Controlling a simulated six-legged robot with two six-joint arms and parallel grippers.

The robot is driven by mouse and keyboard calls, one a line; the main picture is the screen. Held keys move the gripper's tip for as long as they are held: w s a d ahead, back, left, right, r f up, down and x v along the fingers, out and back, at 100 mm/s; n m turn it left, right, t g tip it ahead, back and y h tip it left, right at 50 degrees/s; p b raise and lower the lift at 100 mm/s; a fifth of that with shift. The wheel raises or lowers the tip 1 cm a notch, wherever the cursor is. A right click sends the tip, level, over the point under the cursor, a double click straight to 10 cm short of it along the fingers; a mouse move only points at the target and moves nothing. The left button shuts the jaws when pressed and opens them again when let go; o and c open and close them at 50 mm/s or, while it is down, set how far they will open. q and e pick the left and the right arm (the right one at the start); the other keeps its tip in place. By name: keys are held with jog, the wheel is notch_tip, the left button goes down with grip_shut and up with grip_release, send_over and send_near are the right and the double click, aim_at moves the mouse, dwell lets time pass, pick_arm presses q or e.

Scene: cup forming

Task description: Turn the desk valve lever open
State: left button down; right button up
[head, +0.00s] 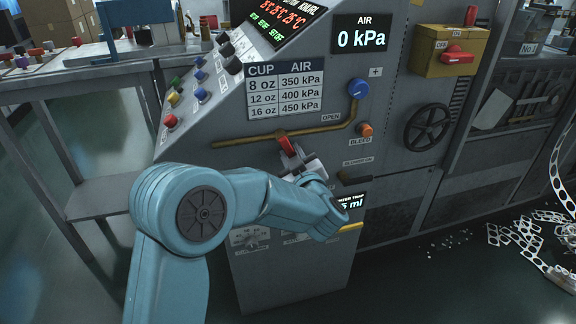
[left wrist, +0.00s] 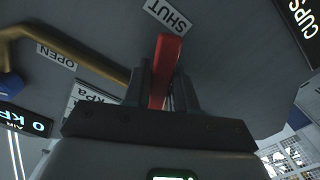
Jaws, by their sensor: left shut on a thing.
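The red valve lever (head: 285,143) is on the grey machine panel, at the brass pipe below the pressure chart. In the left wrist view the lever (left wrist: 166,55) stands between the two dark fingers, its end beside the SHUT label (left wrist: 169,16). The OPEN label (left wrist: 57,56) lies away to the left in that view, and also shows in the head view (head: 331,117). My left gripper (head: 290,154) is shut on the lever; its fingers also show in the left wrist view (left wrist: 165,85). The lever's base is partly hidden. My right gripper is out of view.
The AIR display (head: 361,38) reads 0 kPa. A blue knob (head: 358,88), an orange BLEED knob (head: 366,130) and a black handwheel (head: 427,127) sit to the right of the lever. Coloured buttons (head: 186,90) are on the sloped panel to the left.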

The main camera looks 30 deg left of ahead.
pick_arm(q)
jog(key=n+b, duration=0.2)
jog(key=n, duration=0.1)
jog(key=shift+w+d+r, duration=0.1)
jog(key=shift+w+d, duration=0.25)
jog(key=shift+w, duration=0.05)
jog(key=n, duration=0.1)
jog(key=b, duration=0.1)
jog(key=n+b, duration=0.1)
jog(key=shift+w+d+r+n, duration=0.25)
jog(key=shift+r+n, duration=0.05)
jog(key=shift+r, duration=0.1)
jog(key=n, duration=0.1)
jog(key=r+n+b, duration=0.1)
jog(key=n+b, duration=0.1)
jog(key=shift+w+d+r+n, duration=0.15)
jog(key=shift+w+d+n, duration=0.05)
jog(key=shift+w+n, duration=0.1)
jog(key=shift+d+r+n+b, duration=0.1)
jog(key=shift+r+n+b, duration=0.45)
jog(key=shift+n, duration=0.4)
jog(key=shift+r+n+b, duration=0.35)
jog(key=shift+n+b, duration=0.25)
jog(key=shift+n, duration=0.35)
jog(key=c, duration=1)
grip_release()
jog(key=shift+r, duration=0.1)
jog(key=p+v, duration=0.2)
jog(key=v, duration=1.4)
